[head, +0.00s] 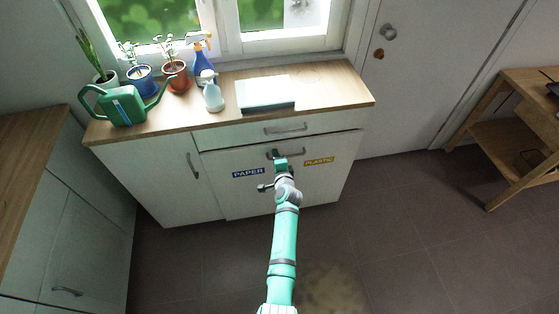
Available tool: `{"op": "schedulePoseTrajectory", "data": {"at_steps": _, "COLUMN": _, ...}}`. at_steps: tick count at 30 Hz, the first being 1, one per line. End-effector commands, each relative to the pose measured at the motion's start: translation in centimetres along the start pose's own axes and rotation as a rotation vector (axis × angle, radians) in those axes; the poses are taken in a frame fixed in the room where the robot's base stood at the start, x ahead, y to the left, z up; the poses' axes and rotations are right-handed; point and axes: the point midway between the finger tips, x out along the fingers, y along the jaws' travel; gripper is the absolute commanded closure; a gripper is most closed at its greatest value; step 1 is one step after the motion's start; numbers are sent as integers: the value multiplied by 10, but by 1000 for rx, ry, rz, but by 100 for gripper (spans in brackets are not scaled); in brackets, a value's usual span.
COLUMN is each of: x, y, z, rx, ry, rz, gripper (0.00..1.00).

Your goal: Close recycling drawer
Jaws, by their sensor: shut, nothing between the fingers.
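The recycling drawer (220,190) is the large white front with a blue PAPER label (248,173) and a yellow PLASTIC label (319,161), low in the cabinet under the window. A dark line runs along its top edge. The front looks nearly flush with the cabinet, but I cannot tell whether a small gap remains. Its bar handle (297,150) is at the top middle. My gripper (279,155) is shut and empty, in front of the drawer at the handle's left part. It partly hides the handle and front; contact is unclear.
A shallow drawer (240,134) is above, and a cupboard door (160,180) is to the left. The wooden counter (335,90) holds a watering can (123,106), potted plants, bottles and a pale box (265,92). A wooden stand (510,150) is right. Open floor (410,230) lies between.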

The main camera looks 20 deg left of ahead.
Motion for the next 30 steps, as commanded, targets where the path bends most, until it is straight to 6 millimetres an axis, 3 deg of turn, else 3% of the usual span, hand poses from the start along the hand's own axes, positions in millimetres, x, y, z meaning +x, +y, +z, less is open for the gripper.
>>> {"op": "schedulePoseTrajectory", "data": {"at_steps": 16, "x": 16, "y": -6, "z": 7, "rx": -1, "ry": -2, "rz": -1, "gripper": 100}}
{"op": "schedulePoseTrajectory", "data": {"at_steps": 26, "x": 15, "y": -7, "z": 8, "rx": -2, "ry": -3, "rz": -2, "gripper": 100}}
{"op": "schedulePoseTrajectory", "data": {"at_steps": 30, "x": 6, "y": -8, "z": 7, "rx": -2, "ry": -3, "rz": -3, "gripper": 100}}
